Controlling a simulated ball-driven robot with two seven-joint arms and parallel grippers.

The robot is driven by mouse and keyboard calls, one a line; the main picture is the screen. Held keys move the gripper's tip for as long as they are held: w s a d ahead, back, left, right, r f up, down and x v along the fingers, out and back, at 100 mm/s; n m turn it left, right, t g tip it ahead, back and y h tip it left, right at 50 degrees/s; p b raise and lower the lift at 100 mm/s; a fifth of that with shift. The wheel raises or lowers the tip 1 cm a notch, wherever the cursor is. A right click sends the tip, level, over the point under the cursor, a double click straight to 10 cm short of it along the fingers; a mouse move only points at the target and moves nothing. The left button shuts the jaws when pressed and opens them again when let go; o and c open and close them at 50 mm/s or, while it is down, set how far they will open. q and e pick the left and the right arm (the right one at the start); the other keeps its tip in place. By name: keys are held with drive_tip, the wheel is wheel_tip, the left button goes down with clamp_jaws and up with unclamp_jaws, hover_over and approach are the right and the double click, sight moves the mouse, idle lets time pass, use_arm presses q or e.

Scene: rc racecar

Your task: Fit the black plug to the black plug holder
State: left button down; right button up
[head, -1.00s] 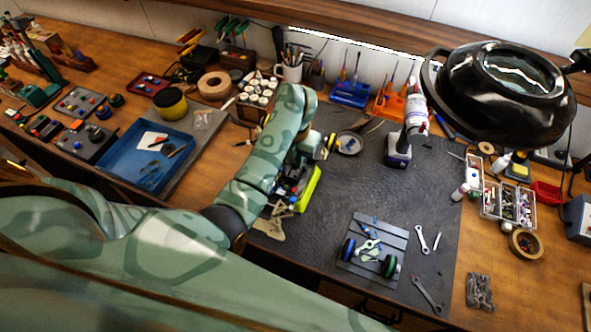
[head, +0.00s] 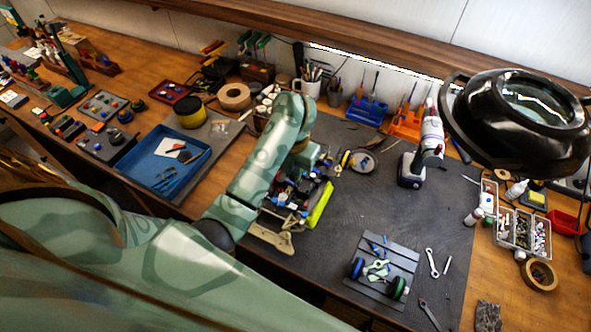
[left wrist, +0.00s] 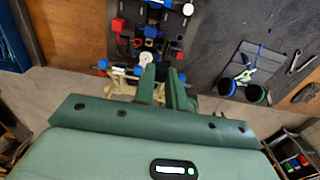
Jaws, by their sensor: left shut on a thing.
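A racecar assembly (head: 290,196) with black, red and blue parts lies on the dark mat, with a lime-green piece along its right side. It also shows at the top of the left wrist view (left wrist: 150,30). My left gripper (head: 306,158) is over the assembly. In the left wrist view its two green fingers (left wrist: 161,74) are close together at the assembly's near edge, beside a white round part. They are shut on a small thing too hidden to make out. I cannot tell the black plug and its holder apart from the other dark parts. My right gripper is not in view.
A grey ribbed plate (head: 380,262) with blue and green wheels lies to the right, beside wrenches (head: 431,262). A drill (head: 411,168) stands behind. A black-framed magnifier lamp (head: 520,115) hangs at the upper right. The mat between assembly and drill is mostly clear.

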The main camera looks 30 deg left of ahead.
sight(293, 174)
use_arm(q)
drive_tip(key=shift+r, duration=0.1)
wheel_tip(293, 174, down, 6)
drive_tip(key=b, duration=0.4)
drive_tip(key=shift+b, duration=0.35)
drive_tip(key=shift+p, duration=0.5)
idle(1.1)
drive_tip(key=shift+f+b, duration=1)
drive_tip(key=shift+f, duration=0.1)
drive_tip(key=c, duration=1.3)
unclamp_jaws()
drive_tip(key=shift+c, duration=0.2)
drive_tip(key=shift+r, duration=0.1)
wheel_tip(293, 174, up, 16)
drive_tip(key=p, duration=0.9)
drive_tip(key=shift+r, duration=0.1)
